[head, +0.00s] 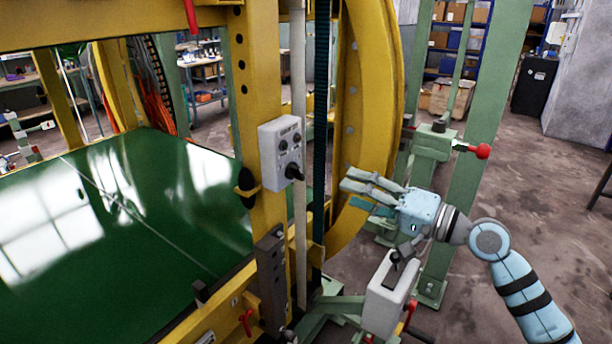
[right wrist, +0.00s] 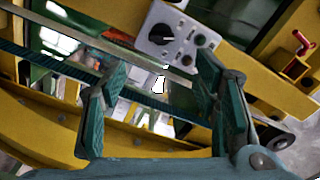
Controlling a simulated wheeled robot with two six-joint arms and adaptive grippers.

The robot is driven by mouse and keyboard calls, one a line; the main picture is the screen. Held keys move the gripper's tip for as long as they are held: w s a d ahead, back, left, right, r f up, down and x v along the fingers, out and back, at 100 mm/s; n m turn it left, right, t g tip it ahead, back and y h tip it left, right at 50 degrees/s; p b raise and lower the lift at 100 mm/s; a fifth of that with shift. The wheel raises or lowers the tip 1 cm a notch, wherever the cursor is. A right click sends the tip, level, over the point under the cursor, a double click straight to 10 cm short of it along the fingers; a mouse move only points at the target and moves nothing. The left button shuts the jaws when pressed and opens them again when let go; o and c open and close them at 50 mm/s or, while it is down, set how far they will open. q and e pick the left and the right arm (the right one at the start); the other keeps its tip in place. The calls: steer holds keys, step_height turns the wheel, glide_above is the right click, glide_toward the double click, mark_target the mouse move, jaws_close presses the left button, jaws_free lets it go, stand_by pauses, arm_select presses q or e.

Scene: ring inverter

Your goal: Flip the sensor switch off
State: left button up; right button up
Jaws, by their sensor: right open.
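A grey control box (head: 282,152) is mounted on the yellow upright post in the head view. It carries a large black rotary switch (head: 294,171) at its lower right and smaller dark knobs above. I cannot read which switch is the sensor one. My right gripper (head: 348,190) is open and empty, to the right of the box and apart from it, fingers pointing left. In the right wrist view its fingers (right wrist: 160,75) stand wide apart.
A yellow ring frame (head: 372,90) curves close behind my right gripper. A pale vertical rod (head: 299,80) stands close to the box. A second grey box (head: 388,295) with a black lever is below the gripper. A red-knobbed lever (head: 482,151) is at right. A green bed (head: 120,220) fills the left.

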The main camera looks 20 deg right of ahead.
mark_target(302, 173)
steer(key=p+x, duration=0.1)
steer(key=x, duration=1)
steer(key=shift+a+r, duration=0.15)
steer(key=shift+a, duration=0.15)
steer(key=shift+w, duration=0.35)
steer(key=shift+a, duration=0.1)
steer(key=c, duration=1.2)
steer(key=shift+o, duration=0.2)
steer(key=shift+f+n+b, duration=0.3)
steer(key=shift+n+b, duration=0.55)
steer(key=shift+n, duration=0.55)
steer(key=shift+r, duration=0.2)
steer(key=o, duration=1.2)
steer(key=shift+c, duration=0.2)
